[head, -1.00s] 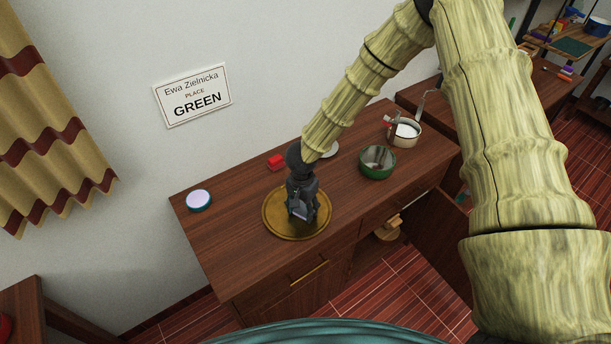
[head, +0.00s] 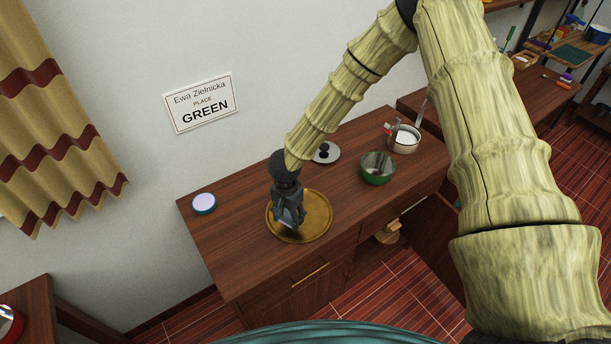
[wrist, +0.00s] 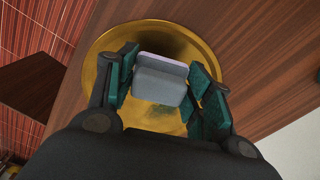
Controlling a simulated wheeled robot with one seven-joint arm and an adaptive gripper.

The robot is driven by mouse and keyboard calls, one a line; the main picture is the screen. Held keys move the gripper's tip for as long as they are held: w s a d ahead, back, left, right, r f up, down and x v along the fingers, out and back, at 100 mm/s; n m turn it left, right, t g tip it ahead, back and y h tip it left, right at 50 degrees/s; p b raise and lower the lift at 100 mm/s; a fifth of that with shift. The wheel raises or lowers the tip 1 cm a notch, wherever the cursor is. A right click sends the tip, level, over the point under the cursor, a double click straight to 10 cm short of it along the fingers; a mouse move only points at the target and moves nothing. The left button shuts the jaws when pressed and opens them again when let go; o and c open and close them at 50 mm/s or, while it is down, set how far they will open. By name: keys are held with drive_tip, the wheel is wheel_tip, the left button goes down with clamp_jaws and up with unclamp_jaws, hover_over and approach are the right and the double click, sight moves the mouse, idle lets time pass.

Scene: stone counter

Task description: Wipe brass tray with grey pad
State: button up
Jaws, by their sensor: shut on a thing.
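The round brass tray (head: 318,222) lies on the wooden counter in the head view, and its gold rim also shows in the wrist view (wrist: 92,75). My gripper (head: 289,224) points down over the left part of the tray. In the wrist view my gripper (wrist: 162,82) is shut on the grey pad (wrist: 160,83), which sits between the green-padded fingers. The pad is at or just above the tray surface; contact is hard to tell. A dark greenish smudge (wrist: 188,110) shows on the tray beside the pad.
A green bowl (head: 378,169), a pale pot (head: 404,139) and a lid with a dark knob (head: 325,153) stand to the right and behind. A round teal-rimmed item (head: 204,204) lies at the left. Bare counter surrounds the tray's front left.

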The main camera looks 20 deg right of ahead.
sight(288, 214)
drive_tip(key=shift+r+p, duration=2)
drive_tip(key=shift+r, duration=0.35)
